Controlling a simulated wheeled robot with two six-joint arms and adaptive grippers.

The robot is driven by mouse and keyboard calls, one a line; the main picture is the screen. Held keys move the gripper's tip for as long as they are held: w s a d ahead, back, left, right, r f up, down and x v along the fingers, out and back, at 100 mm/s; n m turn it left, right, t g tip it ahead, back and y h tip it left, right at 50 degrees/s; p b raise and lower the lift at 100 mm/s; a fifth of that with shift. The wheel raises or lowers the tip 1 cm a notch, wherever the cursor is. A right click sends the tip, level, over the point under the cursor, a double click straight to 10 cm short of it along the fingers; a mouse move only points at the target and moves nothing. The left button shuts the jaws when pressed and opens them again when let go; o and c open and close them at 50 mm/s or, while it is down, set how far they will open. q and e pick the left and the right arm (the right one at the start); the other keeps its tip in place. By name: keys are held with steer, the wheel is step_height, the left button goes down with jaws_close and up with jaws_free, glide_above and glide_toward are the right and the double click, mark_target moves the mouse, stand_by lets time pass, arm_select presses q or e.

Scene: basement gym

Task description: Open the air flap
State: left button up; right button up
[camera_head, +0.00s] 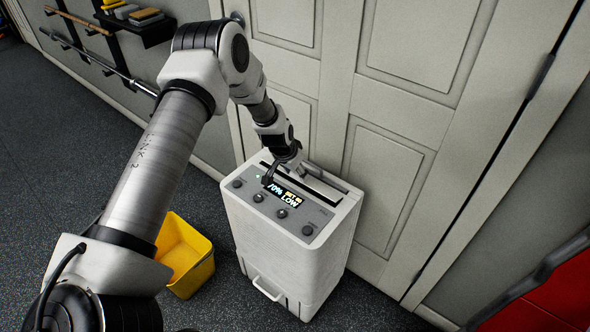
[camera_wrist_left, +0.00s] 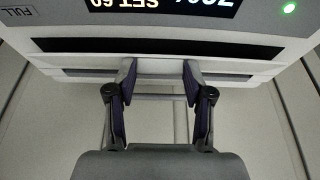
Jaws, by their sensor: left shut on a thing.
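A white dehumidifier-like unit (camera_head: 290,245) stands upright on the floor against the door. Its top panel has a lit display (camera_head: 283,194) reading 70%, SET 60 and LOW, with several round knobs. The air flap (camera_head: 322,188) is a pale strip beside a dark slot along the back of the top; it also shows in the left wrist view (camera_wrist_left: 158,66). My left gripper (camera_head: 287,164) is at the flap, its two fingers (camera_wrist_left: 158,80) on either side of a pale part of it. The arm partly hides the flap's left end. My right gripper is not in view.
A yellow bucket (camera_head: 184,252) stands on the floor left of the unit. A white panelled door (camera_head: 390,130) is close behind it. A wall rack (camera_head: 150,28) is at upper left, and a red object (camera_head: 555,300) is at lower right. Dark floor in front is partly clear.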

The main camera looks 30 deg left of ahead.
arm_select(q)
steer(key=p, duration=0.2)
steer(key=r+g+p, duration=0.1)
steer(key=p, duration=0.1)
steer(key=shift+w+r+g, duration=0.1)
steer(key=shift+w+g, duration=0.2)
steer(key=shift+w, duration=0.05)
steer(key=shift+w+g, duration=0.2)
steer(key=shift+g, duration=0.1)
steer(key=shift+w+f+g, duration=0.2)
steer(key=shift+f+g, duration=0.15)
steer(key=shift+g, duration=0.05)
steer(key=w+g+b, duration=0.1)
steer(key=g+b, duration=0.1)
steer(key=b, duration=0.4)
steer(key=shift+w+d+g, duration=0.1)
steer(key=shift+w+g, duration=0.1)
steer(key=shift+g, duration=0.1)
steer(key=shift+r+g+b, duration=0.3)
steer(key=shift+r+b, duration=0.05)
steer(key=shift+b, duration=0.3)
steer(key=o, duration=1.2)
steer(key=shift+w, duration=0.1)
steer(key=shift+c, duration=0.2)
steer(key=shift+r, duration=0.15)
